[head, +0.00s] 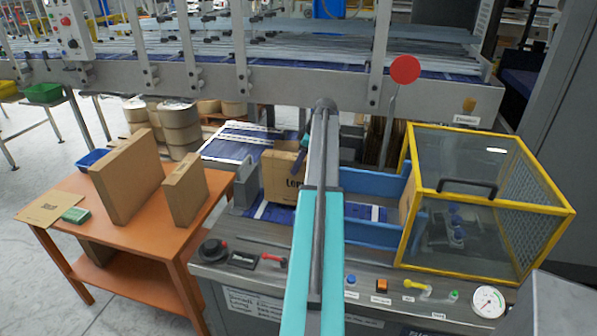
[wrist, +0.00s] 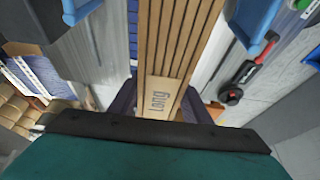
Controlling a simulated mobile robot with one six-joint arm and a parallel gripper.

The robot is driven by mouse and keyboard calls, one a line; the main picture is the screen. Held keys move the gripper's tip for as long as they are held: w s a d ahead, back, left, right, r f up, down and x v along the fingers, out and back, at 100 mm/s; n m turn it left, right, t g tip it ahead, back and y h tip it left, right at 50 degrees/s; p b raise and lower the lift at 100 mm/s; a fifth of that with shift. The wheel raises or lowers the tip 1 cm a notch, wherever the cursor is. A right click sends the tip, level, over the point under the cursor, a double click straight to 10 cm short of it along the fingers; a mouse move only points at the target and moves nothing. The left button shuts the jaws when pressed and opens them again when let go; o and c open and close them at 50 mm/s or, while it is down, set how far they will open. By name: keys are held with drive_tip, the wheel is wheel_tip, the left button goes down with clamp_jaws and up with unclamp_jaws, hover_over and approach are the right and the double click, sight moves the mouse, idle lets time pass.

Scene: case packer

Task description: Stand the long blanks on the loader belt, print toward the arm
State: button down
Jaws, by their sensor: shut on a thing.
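A brown cardboard bundle of long blanks (head: 283,178) stands upright at the loader belt (head: 272,212), its printed face, lettered "Lon…", toward the head camera. My arm hides its right part. My gripper (head: 302,158) is at its upper right, mostly hidden by the arm. In the wrist view, my gripper (wrist: 160,104) has its dark fingers on both sides of the bundle (wrist: 172,45), shut on it. Several blank edges run side by side, and "Long" reads on the near face. Two more brown bundles stand on the orange table, a larger one (head: 125,178) and a smaller one (head: 186,190).
The orange table (head: 135,245) also holds a flat printed sheet (head: 50,208), a green block (head: 75,215) and a blue tray (head: 92,159). Blue side rails (head: 372,184) and a yellow-framed guard (head: 490,200) stand right of the bundle. A control panel (head: 262,262) lies in front.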

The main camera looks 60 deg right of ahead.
drive_tip(key=shift+f+p, duration=0.45)
drive_tip(key=shift+f, duration=1.4)
drive_tip(key=c, duration=1)
unclamp_jaws()
drive_tip(key=b+v, duration=0.2)
drive_tip(key=v, duration=0.8)
drive_tip(key=shift+s+d+r, duration=0.1)
drive_tip(key=shift+r, duration=0.25)
drive_tip(key=shift+s+r+b, duration=0.25)
drive_tip(key=shift+r+b, duration=0.1)
drive_tip(key=shift+r, duration=0.35)
